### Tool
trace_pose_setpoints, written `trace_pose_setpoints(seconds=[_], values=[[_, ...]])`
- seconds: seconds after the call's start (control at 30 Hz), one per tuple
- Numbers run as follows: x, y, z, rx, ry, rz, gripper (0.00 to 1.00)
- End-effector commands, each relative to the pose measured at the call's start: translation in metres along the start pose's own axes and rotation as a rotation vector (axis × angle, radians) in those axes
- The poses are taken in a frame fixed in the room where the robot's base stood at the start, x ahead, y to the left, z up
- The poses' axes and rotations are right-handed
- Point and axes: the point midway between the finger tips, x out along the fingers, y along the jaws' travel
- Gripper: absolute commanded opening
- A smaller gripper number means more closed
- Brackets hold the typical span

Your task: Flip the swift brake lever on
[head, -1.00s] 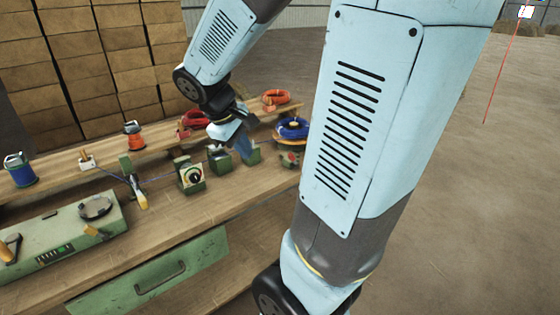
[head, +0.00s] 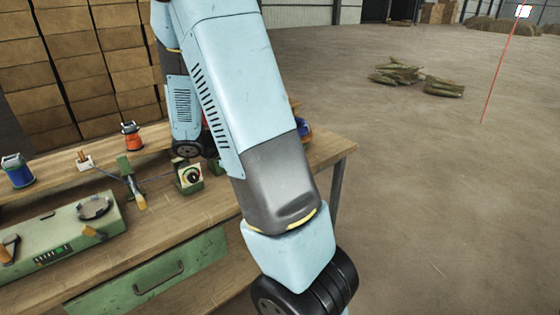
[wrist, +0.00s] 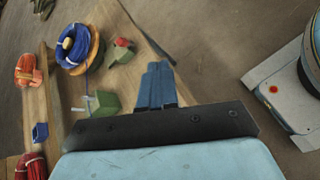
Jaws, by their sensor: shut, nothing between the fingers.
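In the wrist view, my gripper (wrist: 157,86) points over the bench's edge with its blue fingers together and nothing between them. A small green block with a red top (wrist: 122,50) lies ahead and to the left of the fingertips, apart from them. It may carry the brake lever, but the lever's shape and position are too small to tell. The spool of blue cord (wrist: 75,47) on a round wooden disc, perhaps the swift, sits just left of that block. In the head view only a sliver of the blue spool (head: 305,128) shows; my arm hides the gripper and green-red block.
The wooden bench (head: 335,150) carries a green dial box (head: 188,175), an orange spool (head: 132,136) and a blue spool (head: 18,171). In the wrist view, an orange coil (wrist: 27,70), red coil (wrist: 30,165) and green block (wrist: 103,103) lie left.

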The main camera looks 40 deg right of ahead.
Motion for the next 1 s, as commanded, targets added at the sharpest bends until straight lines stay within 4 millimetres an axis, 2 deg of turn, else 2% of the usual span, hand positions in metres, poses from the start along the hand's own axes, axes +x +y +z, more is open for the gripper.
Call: trace_pose_setpoints(seconds=[0.4,0.6,0.8,1.0], values=[[0.045,0.023,-0.052,-0.306,-0.189,0.145,0.0],[0.061,0.03,-0.074,-0.424,-0.255,0.204,0.0],[0.068,0.033,-0.085,-0.483,-0.286,0.233,0.0],[0.07,0.034,-0.087,-0.493,-0.291,0.239,0.0]])
